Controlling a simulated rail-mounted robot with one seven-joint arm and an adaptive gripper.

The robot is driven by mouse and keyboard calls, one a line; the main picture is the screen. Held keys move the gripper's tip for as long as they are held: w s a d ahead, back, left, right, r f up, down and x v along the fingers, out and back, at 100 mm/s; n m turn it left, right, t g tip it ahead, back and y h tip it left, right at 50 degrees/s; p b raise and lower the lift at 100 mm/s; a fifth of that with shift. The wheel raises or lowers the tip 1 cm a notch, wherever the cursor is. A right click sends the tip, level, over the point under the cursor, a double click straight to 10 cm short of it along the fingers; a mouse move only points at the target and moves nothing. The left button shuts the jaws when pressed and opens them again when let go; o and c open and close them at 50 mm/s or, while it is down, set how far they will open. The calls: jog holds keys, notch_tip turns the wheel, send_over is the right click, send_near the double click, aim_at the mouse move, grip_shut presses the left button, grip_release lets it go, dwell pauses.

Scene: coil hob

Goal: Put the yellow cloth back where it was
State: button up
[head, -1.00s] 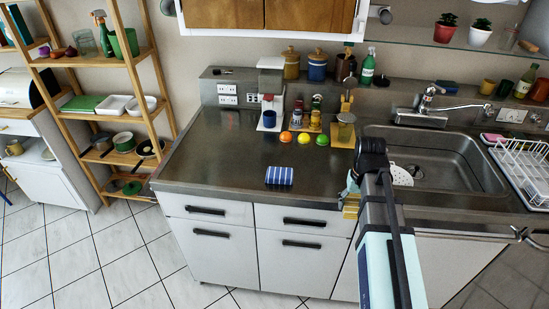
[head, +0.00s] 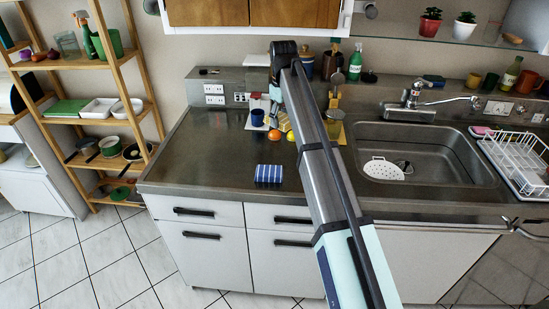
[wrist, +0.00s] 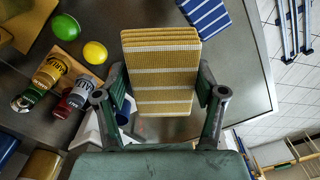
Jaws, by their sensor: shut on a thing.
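The yellow cloth (wrist: 160,72), folded and with pale stripes, is held between the two fingers of my gripper (wrist: 163,100) in the wrist view. In the head view my gripper (head: 277,108) is over the back left part of the counter, near the bottles, and the yellow cloth (head: 285,123) shows only in part beside my arm. A blue-and-white striped cloth (head: 269,173) lies flat near the counter's front edge; it also shows in the wrist view (wrist: 206,14), apart from the yellow cloth.
An orange (head: 274,134) and a lemon (head: 291,137) lie close to my gripper. A blue mug (head: 257,117) and bottles (wrist: 75,93) stand nearby. The sink (head: 430,152) is to the right, with a white strainer (head: 383,169). The counter's left part (head: 205,150) is clear.

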aim_at(276, 156)
jog(key=w+a+r+n, duration=0.1)
jog(key=w, duration=0.1)
jog(key=w+a+r+n, duration=0.1)
jog(key=r+n, duration=0.1)
jog(key=shift+w+a, duration=0.1)
jog(key=shift+w, duration=0.3)
jog(key=shift+w+r+n, duration=0.15)
jog(key=shift+w+n, duration=0.05)
jog(key=shift+n, duration=0.6)
jog(key=shift+s+n, duration=0.2)
jog(key=shift+n, duration=0.9)
notch_tip(276, 156, down, 20)
jog(key=p, duration=0.5)
jog(key=shift+f, duration=0.2)
jog(key=o, duration=1.3)
jog(key=shift+r, duration=0.1)
notch_tip(276, 156, up, 12)
jog(key=b, duration=0.3)
jog(key=shift+r, duration=0.1)
